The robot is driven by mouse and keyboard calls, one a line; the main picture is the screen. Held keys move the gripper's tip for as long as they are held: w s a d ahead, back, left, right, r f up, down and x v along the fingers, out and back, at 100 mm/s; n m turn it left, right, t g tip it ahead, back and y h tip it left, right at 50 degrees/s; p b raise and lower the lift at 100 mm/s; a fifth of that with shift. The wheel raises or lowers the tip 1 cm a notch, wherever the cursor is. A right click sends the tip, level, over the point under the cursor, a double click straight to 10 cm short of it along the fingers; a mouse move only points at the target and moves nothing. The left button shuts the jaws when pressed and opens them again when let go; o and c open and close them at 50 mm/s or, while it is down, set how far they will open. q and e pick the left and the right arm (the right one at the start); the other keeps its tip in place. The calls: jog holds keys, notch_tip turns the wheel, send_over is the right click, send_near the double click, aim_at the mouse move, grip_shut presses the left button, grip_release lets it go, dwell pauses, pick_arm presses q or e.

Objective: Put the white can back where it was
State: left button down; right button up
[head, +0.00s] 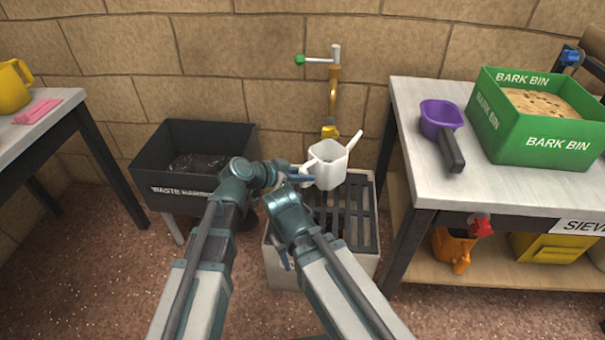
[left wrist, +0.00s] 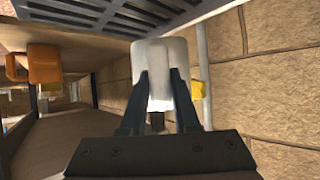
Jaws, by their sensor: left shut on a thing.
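The white can (head: 328,168), with a long spout pointing up and to the right, is under the brass tap (head: 331,100) and over the slatted grate (head: 362,228). I cannot tell whether it touches the grate. My left gripper (head: 303,176) is shut on the can's left side. In the left wrist view the two dark fingers (left wrist: 160,100) close on the pale can (left wrist: 158,58), with the grate (left wrist: 110,18) above in the picture. My right arm reaches in front of the grate; its gripper is mostly hidden behind the arm.
A black waste bin (head: 195,165) stands left of the grate. At right, a table (head: 420,195) bears a purple scoop (head: 440,120) and a green bark bin (head: 535,125). An orange can (head: 453,248) is on its lower shelf. A left table (head: 30,140) holds a yellow jug (head: 12,88).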

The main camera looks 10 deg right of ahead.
aim_at(303, 189)
pick_arm(q)
jog(key=shift+f+b, duration=2.7)
jog(key=shift+f, duration=0.3)
jog(key=shift+r, duration=0.1)
jog(key=c, duration=0.6)
grip_release()
jog(key=shift+o, duration=0.2)
jog(key=p+v, duration=0.7)
jog(key=v, duration=0.6)
jog(key=shift+s+a+r, duration=0.15)
jog(key=shift+a, duration=0.2)
